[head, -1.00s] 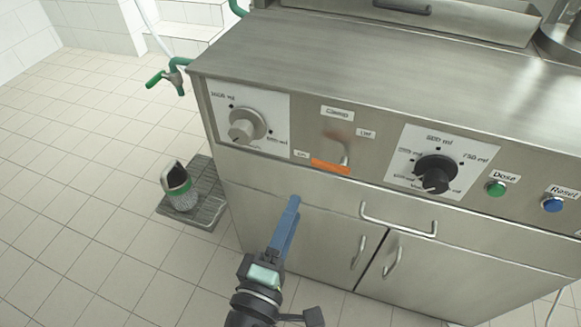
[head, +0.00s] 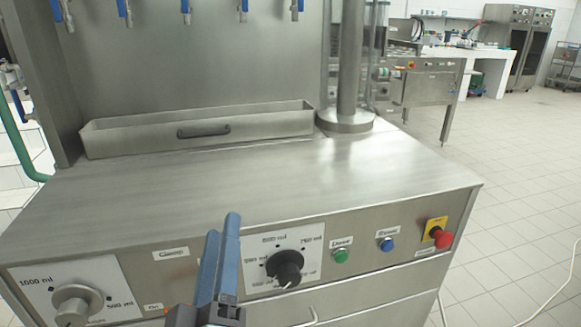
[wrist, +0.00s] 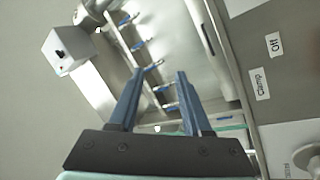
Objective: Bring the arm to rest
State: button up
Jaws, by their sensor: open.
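My gripper (head: 222,240) has long blue fingers and shows at the bottom of the head view, in front of the steel filling machine (head: 330,185). In the wrist view my gripper (wrist: 155,78) has its two fingers apart with nothing between them. In the head view its fingers overlap the front panel, left of the black volume knob (head: 285,267). I cannot tell how far the fingers are from the panel. The clamp switch is hidden behind my gripper in the head view.
A grey knob (head: 76,304), green Dose button (head: 341,256), blue Reset button (head: 386,244) and red emergency stop (head: 443,240) sit on the panel. A drip tray (head: 200,128) stands below blue-handled valves. Tiled floor (head: 520,200) is open at right.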

jog(key=s+d+r+m+t+p, duration=0.1)
jog(key=s+d+r+m+t, duration=0.2)
jog(key=r, duration=0.7)
jog(key=s+d+r+m+t, duration=0.1)
jog(key=s+d+r+m, duration=0.2)
jog(key=r, duration=0.7)
jog(key=s+d+r+m+t+p, duration=0.1)
jog(key=s+d+r+m+t, duration=0.3)
jog(key=r, duration=0.6)
notch_tip(320, 180, up, 22)
jog(key=w+a+g+p, duration=0.1)
jog(key=w+g+p, duration=0.1)
jog(key=p, duration=1.9)
jog(key=shift+w+a+f+m+h, duration=0.2)
jog(key=shift+w+m+h, duration=0.1)
jog(key=shift+m+h, duration=0.1)
